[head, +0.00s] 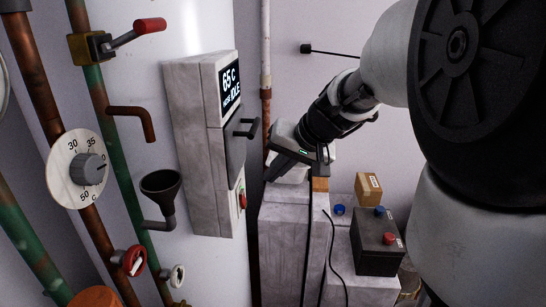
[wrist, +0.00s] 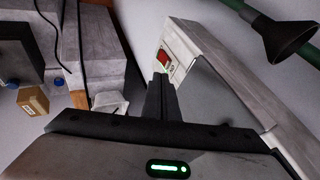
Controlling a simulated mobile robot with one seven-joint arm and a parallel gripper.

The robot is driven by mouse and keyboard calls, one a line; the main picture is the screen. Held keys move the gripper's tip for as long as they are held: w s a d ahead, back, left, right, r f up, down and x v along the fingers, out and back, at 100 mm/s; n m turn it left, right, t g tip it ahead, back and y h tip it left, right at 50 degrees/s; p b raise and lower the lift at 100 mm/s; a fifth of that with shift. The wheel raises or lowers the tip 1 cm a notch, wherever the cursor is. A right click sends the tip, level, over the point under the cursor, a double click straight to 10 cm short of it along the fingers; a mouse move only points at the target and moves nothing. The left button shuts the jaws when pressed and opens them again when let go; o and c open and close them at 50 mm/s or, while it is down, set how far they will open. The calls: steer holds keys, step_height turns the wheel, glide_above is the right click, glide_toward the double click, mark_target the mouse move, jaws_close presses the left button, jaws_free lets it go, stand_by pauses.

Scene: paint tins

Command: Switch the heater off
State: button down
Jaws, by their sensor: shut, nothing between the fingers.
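The heater is a white cylinder (head: 185,30) with a grey control box (head: 192,130) on its front. The box's display (head: 230,86) reads 65 C and IDLE. A red switch (head: 242,199) sits low on the box's side face; the wrist view shows it as a red rocker (wrist: 163,57) in a light plate. My gripper (head: 271,172) is to the right of the box, above a grey block. In the wrist view its shut, empty fingertips (wrist: 160,78) appear just below the switch. Whether they touch it I cannot tell.
A black handle (head: 247,128) juts from the box above the switch. A black funnel (head: 160,187), pipes and a dial (head: 78,169) are at left. A cardboard box (head: 368,189) and a dark battery-like box (head: 377,240) stand at right, near a hanging black cable (head: 332,250).

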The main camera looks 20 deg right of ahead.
mark_target(243, 199)
steer(key=v, duration=0.5)
steer(key=shift+d, duration=0.1)
steer(key=w+d+f+b, duration=0.1)
steer(key=w+f+b, duration=0.2)
steer(key=f, duration=0.3)
steer(key=shift+d+f+b, duration=0.2)
steer(key=shift+b, duration=0.2)
steer(key=shift+w, duration=0.1)
steer(key=a+r+x, duration=0.1)
steer(key=a+x, duration=0.1)
steer(key=x, duration=1)
steer(key=shift+a+h+b, duration=0.3)
steer(key=shift+a+b, duration=0.05)
steer(key=shift+b, duration=0.05)
steer(key=shift+w+f, duration=0.15)
